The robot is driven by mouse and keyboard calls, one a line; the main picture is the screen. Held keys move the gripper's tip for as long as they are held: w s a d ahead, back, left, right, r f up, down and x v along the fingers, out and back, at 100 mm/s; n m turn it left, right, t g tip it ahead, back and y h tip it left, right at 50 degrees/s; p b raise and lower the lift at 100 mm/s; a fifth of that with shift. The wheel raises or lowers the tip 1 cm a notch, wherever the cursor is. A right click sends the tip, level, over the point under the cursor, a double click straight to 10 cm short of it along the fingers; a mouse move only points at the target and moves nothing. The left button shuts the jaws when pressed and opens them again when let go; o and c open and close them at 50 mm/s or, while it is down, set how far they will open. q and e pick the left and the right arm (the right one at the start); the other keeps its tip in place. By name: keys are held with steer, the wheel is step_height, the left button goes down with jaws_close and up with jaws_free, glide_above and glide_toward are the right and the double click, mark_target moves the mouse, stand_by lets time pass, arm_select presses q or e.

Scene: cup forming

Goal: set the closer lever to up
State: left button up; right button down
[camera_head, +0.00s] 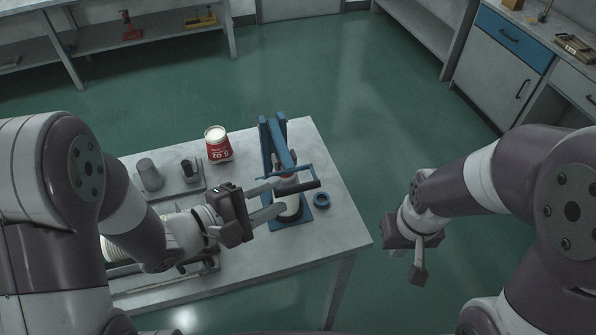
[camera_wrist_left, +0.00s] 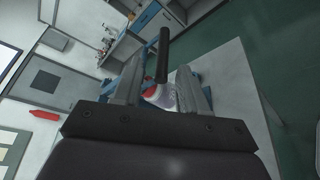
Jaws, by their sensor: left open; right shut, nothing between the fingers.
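The closer is a blue frame (camera_head: 283,148) standing on the table, with a lever ending in a black grip (camera_head: 303,187). The lever reaches out low at the front of the frame, not standing up. A white cup-like piece with some red (camera_head: 289,207) sits on the frame's base, partly hidden by my fingers. My left gripper (camera_head: 283,196) is open at the lever's grip. In the left wrist view the black grip (camera_wrist_left: 163,55) shows between the two fingers, with no clear contact. My right gripper (camera_head: 418,272) is shut and empty, off the table's right side.
Cabinets (camera_head: 497,65) stand at the back right. The floor between is clear.

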mark_target(292, 192)
arm_select(q)
steer(key=d, duration=0.2)
steer(key=shift+w+d+f, duration=0.1)
steer(key=shift+w+d, duration=0.1)
steer(key=shift+d, duration=0.2)
steer(key=x, duration=0.3)
steer(key=shift+w+d+f, duration=0.1)
steer(key=shift+w+f, duration=0.05)
steer(key=shift+w, duration=0.45)
steer(key=shift+s, duration=0.25)
steer(key=shift+c, duration=0.2)
steer(key=shift+s, duration=0.1)
jaws_close()
